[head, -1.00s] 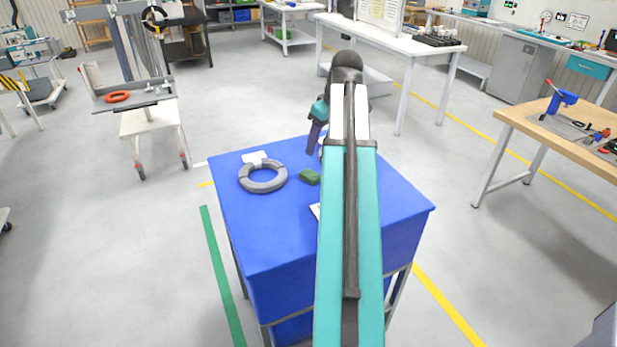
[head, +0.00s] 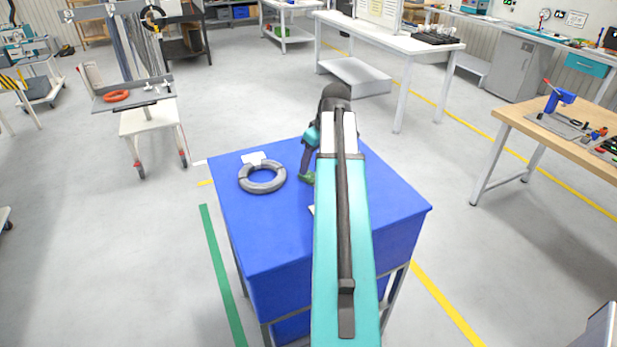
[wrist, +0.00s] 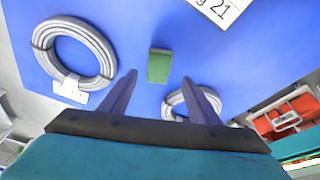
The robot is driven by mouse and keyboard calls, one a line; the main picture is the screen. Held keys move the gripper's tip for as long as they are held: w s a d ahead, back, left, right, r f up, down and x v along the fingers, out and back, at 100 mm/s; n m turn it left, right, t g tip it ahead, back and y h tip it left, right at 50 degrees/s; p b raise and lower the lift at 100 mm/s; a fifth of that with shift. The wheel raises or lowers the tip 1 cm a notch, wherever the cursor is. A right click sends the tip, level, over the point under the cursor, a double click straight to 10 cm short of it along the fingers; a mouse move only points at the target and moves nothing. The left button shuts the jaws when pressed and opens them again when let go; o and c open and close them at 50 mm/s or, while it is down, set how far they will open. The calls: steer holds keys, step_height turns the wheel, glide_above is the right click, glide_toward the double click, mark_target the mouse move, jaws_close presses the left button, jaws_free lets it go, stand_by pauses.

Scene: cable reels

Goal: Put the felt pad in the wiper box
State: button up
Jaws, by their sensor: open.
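The felt pad looks to be the small green block (wrist: 159,66) on the blue table top. It lies just ahead of my fingertips and between their lines in the wrist view. In the head view the green pad (head: 306,178) is partly covered by my gripper (head: 308,164), which is low over it. My gripper (wrist: 160,77) is open, with nothing between its fingers. I cannot pick out the wiper box for certain in either view. A red container (wrist: 285,117) shows at the right of the wrist view, below the table.
A grey cable coil (head: 262,177) with a white tag lies left of the pad on the blue table (head: 270,235). A second coil (wrist: 174,100) is partly behind my right finger. A white printed card (wrist: 220,8) lies nearby. A wooden bench (head: 560,135) stands right.

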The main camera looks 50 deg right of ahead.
mark_target(309, 174)
stand_by(0.4)
steer(key=shift+p+x, duration=0.85)
steer(key=shift+x, duration=0.5)
steer(key=shift+p+x, duration=0.3)
steer(key=shift+x, duration=0.95)
steer(key=shift+d, duration=0.15)
steer(key=c, duration=1.2)
steer(key=shift+r, duration=0.2)
steer(key=shift+r+b, duration=0.9)
steer(key=shift+r, duration=0.65)
steer(key=s+a+b, duration=0.1)
steer(key=s+a, duration=0.1)
steer(key=a, duration=0.1)
steer(key=s+a+b, duration=0.1)
steer(key=s+a, duration=0.1)
steer(key=a, duration=0.2)
steer(key=s+a+r+b, duration=0.1)
steer(key=s+a, duration=0.2)
steer(key=a, duration=0.1)
steer(key=shift+s+a+b, duration=0.2)
steer(key=shift+a+b, duration=0.15)
steer(key=shift+b, duration=0.9)
